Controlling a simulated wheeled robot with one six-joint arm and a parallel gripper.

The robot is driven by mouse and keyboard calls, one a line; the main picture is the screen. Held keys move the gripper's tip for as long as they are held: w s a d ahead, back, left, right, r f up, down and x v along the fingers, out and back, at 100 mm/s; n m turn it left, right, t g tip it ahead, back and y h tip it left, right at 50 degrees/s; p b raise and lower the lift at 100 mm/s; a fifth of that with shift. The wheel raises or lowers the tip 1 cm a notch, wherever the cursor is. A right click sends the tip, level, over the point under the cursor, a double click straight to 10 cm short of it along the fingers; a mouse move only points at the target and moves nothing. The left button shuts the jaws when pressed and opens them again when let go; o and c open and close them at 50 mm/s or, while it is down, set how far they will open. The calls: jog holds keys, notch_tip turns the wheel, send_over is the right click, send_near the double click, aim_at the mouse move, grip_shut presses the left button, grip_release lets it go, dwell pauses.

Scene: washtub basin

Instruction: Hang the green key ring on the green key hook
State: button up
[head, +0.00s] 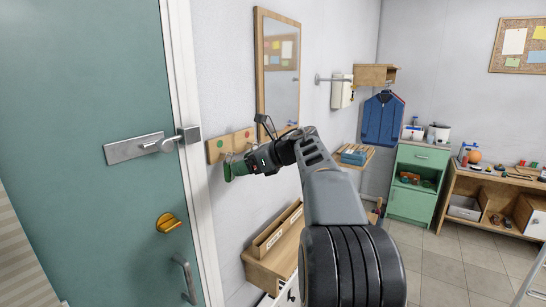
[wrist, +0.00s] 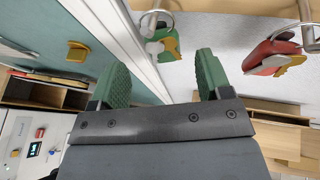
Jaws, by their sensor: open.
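The green key ring (wrist: 160,42), a metal ring with a green tag and a yellow key, hangs at the top of the wrist view. Its ring appears to be around a metal hook at the picture's top edge, though the hook is partly cut off. My gripper (wrist: 160,76) is open, with its green fingertips apart; nothing is clamped between them, and the key ring is beyond the tips. In the head view my gripper (head: 232,170) is just below the wooden key board (head: 213,149), which has coloured dots. My gripper hides the keys there.
A red key ring (wrist: 268,54) hangs to the right in the wrist view. The green door (head: 80,80) with its metal handle (head: 150,147) is left of the board. A mirror (head: 280,70) is above right, and a wooden shelf unit (head: 275,250) stands below.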

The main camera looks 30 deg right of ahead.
jog(key=v, duration=1)
jog(key=shift+b, duration=0.45)
jog(key=shift+s+r, duration=0.15)
